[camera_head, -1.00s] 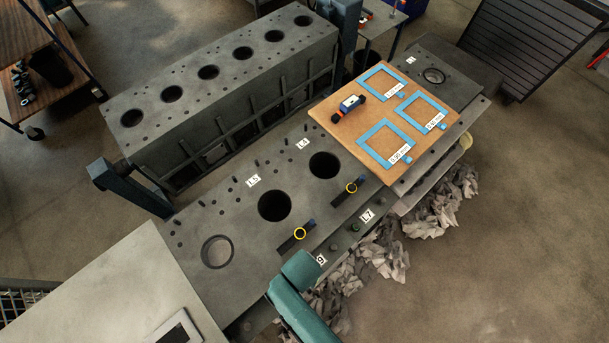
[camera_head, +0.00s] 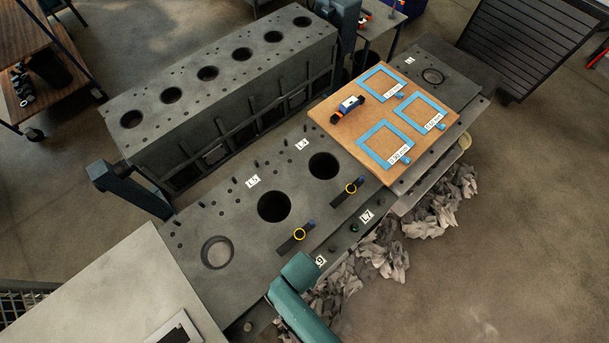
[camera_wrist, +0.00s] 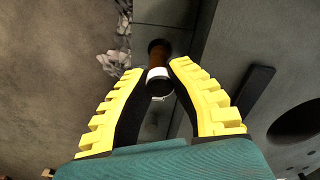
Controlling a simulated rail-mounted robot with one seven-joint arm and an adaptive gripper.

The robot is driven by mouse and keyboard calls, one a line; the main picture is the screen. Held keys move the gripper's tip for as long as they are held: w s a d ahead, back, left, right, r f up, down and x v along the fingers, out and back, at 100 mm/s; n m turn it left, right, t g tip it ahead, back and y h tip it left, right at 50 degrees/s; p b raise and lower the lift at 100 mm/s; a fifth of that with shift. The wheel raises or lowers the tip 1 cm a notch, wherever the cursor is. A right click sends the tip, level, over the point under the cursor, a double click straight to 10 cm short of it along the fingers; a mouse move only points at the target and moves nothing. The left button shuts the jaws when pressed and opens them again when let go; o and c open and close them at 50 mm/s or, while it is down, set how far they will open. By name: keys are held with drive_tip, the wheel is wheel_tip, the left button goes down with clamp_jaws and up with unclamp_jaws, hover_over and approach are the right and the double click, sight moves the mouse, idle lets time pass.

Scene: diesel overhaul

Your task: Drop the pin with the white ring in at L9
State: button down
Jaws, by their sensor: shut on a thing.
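My gripper (camera_wrist: 160,67) shows in the wrist view with its two yellow-backed black fingers closed on the pin. The pin (camera_wrist: 157,56) has a brown shaft, a white ring (camera_wrist: 158,73) and a dark near end between the fingertips. The dark round shape around its far end is too unclear to tell whether the pin is in a hole. In the head view my teal wrist (camera_head: 300,272) hides the fingers and the pin. Beside it, at the block's front edge, is a partly covered label ending in 9 (camera_head: 320,261); its hole is hidden.
The L7 label (camera_head: 366,216) lies farther along the same ledge. Two dark bars with yellow rings (camera_head: 299,234) (camera_head: 351,188) lie on the block near large bores (camera_head: 274,206). A wooden board (camera_head: 345,135) with blue frames is at the right. Crumpled grey material (camera_head: 395,262) lies below the ledge.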

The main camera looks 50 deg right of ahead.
idle(0.5)
drive_tip(key=shift+f+b, duration=1.05)
drive_tip(key=shift+f, duration=0.65)
drive_tip(key=shift+f+b, duration=0.35)
drive_tip(key=shift+f, duration=0.55)
drive_tip(key=shift+r, duration=0.1)
drive_tip(key=shift+w, duration=0.1)
drive_tip(key=c, duration=1)
unclamp_jaws()
drive_tip(key=shift+c, duration=0.2)
